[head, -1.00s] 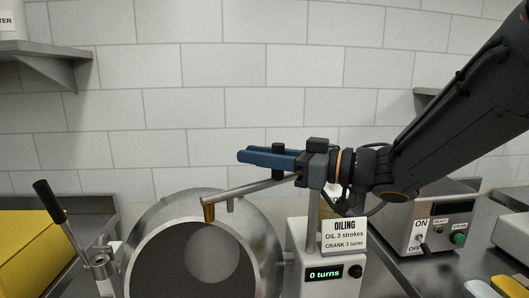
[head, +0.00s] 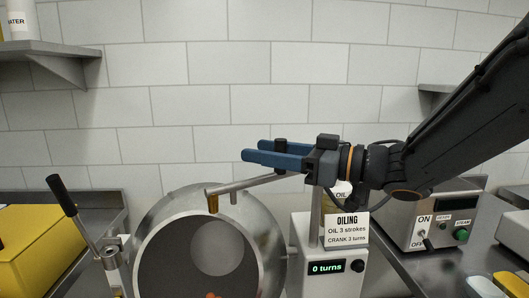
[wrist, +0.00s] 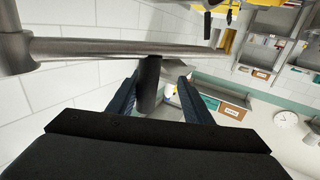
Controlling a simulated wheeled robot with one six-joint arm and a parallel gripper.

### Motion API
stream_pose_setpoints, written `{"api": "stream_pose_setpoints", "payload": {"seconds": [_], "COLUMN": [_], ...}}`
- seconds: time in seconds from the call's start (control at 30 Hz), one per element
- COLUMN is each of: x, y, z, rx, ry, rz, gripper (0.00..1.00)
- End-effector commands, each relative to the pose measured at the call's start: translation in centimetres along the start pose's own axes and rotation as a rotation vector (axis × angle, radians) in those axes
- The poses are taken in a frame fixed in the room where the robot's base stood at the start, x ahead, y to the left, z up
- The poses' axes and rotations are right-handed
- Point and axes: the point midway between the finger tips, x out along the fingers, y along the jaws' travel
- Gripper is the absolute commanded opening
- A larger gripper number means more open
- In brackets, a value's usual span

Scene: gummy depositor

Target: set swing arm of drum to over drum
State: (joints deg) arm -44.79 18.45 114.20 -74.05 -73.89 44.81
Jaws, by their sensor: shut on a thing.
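The drum (head: 168,215) is a round steel bowl with a dark open mouth facing me. The swing arm (head: 248,184) is a thin steel tube from the post at right, with a brass-coloured nozzle (head: 212,203) at its left end above the drum's top rim. My gripper (head: 262,152) points left above the tube. It is shut on the swing arm's dark upright knob (head: 280,148). In the wrist view the knob (wrist: 149,85) stands between the two blue fingers, with the steel tube (wrist: 120,47) running across beyond it.
A control box (head: 325,267) reading "0 turns" and an oiling sign (head: 346,229) stand right of the drum. A lever with a black handle (head: 62,195) is at left beside a yellow bin (head: 28,245). A switch box (head: 430,222) is at right, near my arm.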

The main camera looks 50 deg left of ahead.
Motion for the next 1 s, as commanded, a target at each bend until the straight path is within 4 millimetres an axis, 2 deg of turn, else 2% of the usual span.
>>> {"api": "stream_pose_setpoints", "payload": {"seconds": [0.2,0.53,1.0], "x": [1.0,0.5,-6.2], "y": [-0.3,-0.1,0.2], "z": [0.5,0.5,0.6], "rx": [0.004,0.004,0.004], "ry": [-0.008,-0.007,-0.007], "rz": [-0.013,-0.007,-0.004], "gripper": [0.38,0.38,0.38]}}
